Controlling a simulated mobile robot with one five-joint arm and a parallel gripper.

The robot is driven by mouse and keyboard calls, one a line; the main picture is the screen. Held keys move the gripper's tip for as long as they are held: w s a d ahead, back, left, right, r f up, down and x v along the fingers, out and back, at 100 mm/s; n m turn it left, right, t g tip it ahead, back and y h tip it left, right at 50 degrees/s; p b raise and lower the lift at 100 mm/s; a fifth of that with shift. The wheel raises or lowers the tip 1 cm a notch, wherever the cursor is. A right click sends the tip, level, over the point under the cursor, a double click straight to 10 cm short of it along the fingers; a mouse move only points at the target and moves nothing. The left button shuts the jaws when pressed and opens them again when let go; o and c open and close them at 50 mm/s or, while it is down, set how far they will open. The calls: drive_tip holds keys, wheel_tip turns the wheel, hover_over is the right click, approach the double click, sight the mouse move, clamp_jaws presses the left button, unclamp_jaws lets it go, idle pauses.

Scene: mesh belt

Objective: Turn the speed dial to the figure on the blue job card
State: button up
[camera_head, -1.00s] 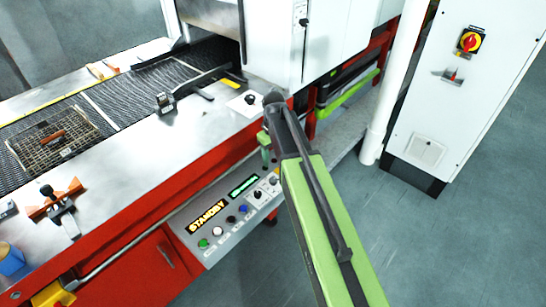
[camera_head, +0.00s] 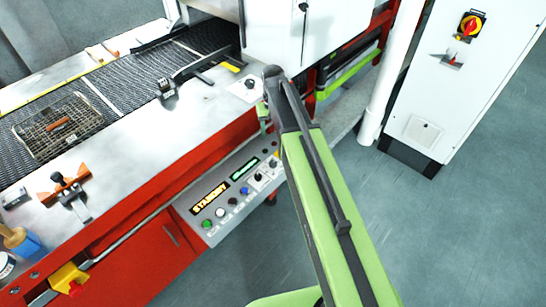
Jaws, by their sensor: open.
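The control panel (camera_head: 228,213) is on the red front of the machine. Its amber display (camera_head: 210,196) reads STANDBY, and a green display (camera_head: 244,170) beside it is too small to read. A black knob (camera_head: 259,178) sits on a pale plate at the panel's right, close to my arm. Another dark knob (camera_head: 249,84) on a white plate is on the steel top. I cannot tell which is the speed dial, and can make out no blue job card. My arm reaches up over the panel's right end and bends down behind itself. My gripper's jaws are hidden there.
A mesh belt (camera_head: 125,92) carries a wire basket (camera_head: 38,133). A clamp (camera_head: 62,188) and a blue pot (camera_head: 20,243) are on the steel top at left. A white pole (camera_head: 380,110) and a cabinet (camera_head: 432,95) stand at right. The floor between is clear.

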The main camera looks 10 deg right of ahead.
sight(273, 163)
wheel_tip(273, 163, down, 18)
drive_tip(key=b, duration=1.7)
drive_tip(key=shift+r, duration=0.3)
clamp_jaws()
